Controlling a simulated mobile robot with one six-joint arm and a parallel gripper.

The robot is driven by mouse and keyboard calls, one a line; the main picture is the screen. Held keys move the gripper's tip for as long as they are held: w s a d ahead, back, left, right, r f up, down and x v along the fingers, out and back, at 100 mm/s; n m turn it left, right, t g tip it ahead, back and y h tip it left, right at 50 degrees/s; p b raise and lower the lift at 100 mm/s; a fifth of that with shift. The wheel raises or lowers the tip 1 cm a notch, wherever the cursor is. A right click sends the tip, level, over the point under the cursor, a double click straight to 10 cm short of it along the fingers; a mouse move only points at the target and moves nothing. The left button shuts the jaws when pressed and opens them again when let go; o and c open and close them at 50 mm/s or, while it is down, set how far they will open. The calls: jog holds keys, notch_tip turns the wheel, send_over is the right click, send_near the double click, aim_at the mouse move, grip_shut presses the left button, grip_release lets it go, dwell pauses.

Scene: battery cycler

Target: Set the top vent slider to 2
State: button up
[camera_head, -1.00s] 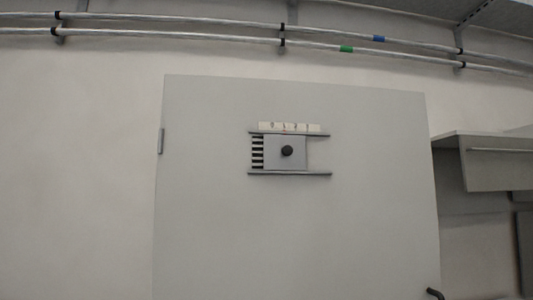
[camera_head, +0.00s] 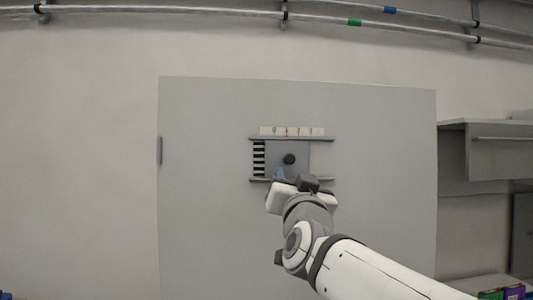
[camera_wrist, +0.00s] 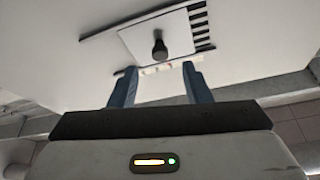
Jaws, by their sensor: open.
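The top vent slider is a grey plate (camera_head: 275,150) between two horizontal rails on a large pale panel. A dark round knob (camera_head: 289,159) stands out from it; in the wrist view the knob (camera_wrist: 160,50) appears just beyond my fingertips. A white label strip (camera_head: 305,131) above has several small marks, too small to read surely. A small reddish mark at the plate's top edge is near the second one. Black-and-white vent slats (camera_head: 259,159) show left of the plate. My gripper (camera_wrist: 158,70) is open and empty, its blue fingers apart, short of the knob.
The panel (camera_head: 210,230) is otherwise flat and clear, with a hinge (camera_head: 159,150) at its left edge. Pipes (camera_head: 220,10) run along the wall above. A grey cabinet (camera_head: 490,150) stands at the right.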

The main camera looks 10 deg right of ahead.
aim_at(290, 161)
jog(key=p+x, duration=0.1)
jog(key=x, duration=0.2)
jog(key=p+x, duration=0.2)
jog(key=x, duration=0.2)
jog(key=shift+s+d+r, duration=0.1)
jog(key=shift+s+r, duration=0.05)
jog(key=shift+r, duration=0.2)
jog(key=shift+w+r, duration=0.1)
jog(key=shift+w, duration=0.4)
grip_shut()
